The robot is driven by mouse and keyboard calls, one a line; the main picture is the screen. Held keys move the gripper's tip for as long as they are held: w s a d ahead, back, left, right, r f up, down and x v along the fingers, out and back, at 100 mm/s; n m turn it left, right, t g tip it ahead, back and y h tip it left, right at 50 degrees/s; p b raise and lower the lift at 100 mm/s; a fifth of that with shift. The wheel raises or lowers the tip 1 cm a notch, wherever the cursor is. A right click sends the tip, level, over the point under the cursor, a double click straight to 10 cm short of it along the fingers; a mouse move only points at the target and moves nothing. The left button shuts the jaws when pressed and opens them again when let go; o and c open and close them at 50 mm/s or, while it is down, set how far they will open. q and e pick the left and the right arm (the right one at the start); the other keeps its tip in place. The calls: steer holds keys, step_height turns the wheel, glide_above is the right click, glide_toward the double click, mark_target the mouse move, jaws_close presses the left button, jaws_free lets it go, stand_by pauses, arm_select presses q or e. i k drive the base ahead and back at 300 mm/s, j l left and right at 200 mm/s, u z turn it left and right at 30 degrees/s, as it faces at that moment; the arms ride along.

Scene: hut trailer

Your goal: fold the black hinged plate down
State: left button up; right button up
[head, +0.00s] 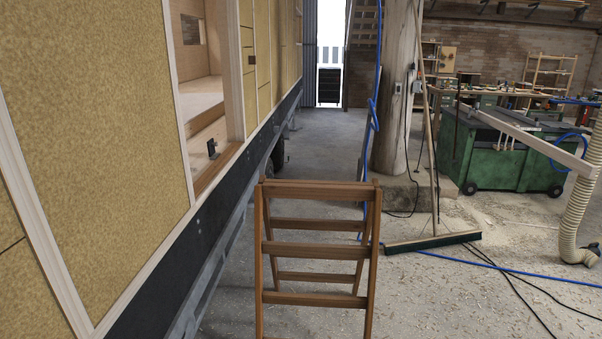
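A small dark plate (212,149), which looks like the black hinged plate, stands up from the wooden sill (208,178) of the trailer's doorway, left of centre in the head view. It appears upright or slightly tilted; its hinge is too small to make out. Neither of my grippers shows in the head view, so nothing is seen touching the plate.
A wooden stepladder (315,248) stands right of the trailer wall (100,130). A green wheeled cart (510,155), hoses and cables are at right.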

mark_target(212, 145)
steer(key=i+l+u, duration=0.1)
steer(key=i+u, duration=0.2)
steer(key=i, duration=0.3)
steer(key=i+l+u, duration=0.35)
steer(key=i, duration=0.2)
steer(key=i+l+u, duration=0.3)
steer(key=i, duration=0.25)
